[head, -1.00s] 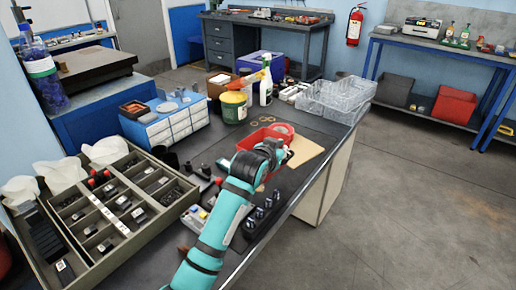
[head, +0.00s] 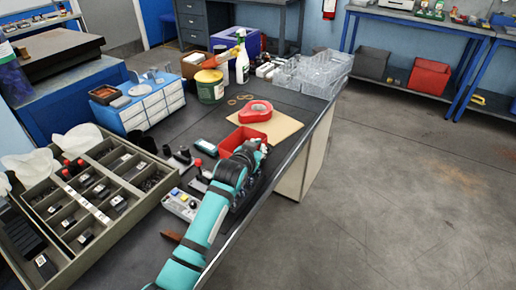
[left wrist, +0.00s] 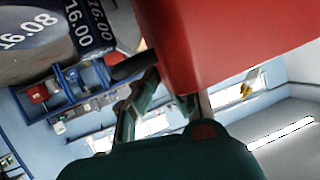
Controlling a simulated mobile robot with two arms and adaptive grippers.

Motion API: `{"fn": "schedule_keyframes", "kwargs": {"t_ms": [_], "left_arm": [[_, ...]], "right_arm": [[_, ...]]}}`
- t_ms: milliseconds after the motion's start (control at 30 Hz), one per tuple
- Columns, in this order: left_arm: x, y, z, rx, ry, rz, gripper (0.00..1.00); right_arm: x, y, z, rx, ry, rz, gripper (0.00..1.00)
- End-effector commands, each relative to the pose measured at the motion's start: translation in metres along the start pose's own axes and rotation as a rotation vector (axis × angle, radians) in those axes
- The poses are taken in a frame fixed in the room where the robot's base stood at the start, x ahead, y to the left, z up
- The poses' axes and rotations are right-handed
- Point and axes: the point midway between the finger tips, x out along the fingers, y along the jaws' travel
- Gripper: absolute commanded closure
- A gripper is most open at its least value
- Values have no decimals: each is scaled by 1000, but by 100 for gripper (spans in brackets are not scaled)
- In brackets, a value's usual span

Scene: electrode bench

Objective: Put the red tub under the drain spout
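The red tub (head: 236,138) is on the bench side nearest me, just beyond my left gripper. My left gripper (head: 254,150) is partly hidden by its own wrist in the head view. In the left wrist view the red tub (left wrist: 240,42) fills the upper right, and the fingers (left wrist: 170,95) are closed about its lower edge. Whether the tub touches the bench top is hidden. I cannot make out a drain spout. My right gripper is not in view.
A control box with buttons (head: 181,204) and small black devices stand left of my arm. A divided tray (head: 140,205) fills the left. Clear plastic bins (head: 312,72) stand at the far end.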

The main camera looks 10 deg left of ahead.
Motion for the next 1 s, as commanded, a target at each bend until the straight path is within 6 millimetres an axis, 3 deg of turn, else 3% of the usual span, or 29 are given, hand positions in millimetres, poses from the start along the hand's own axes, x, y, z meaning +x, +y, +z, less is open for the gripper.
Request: {"fn": "schedule_keyframes", "kwargs": {"t_ms": [67,300,667,1000], "left_arm": [[0,0,-1,0,2,0,100],[0,0,1,-1,-3,0,71],[-7,0,0,-1,-2,0,71],[-71,0,0,-1,-2,0,71]], "right_arm": [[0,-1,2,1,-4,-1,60],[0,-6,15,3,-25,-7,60],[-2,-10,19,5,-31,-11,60],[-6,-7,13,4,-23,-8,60]]}}
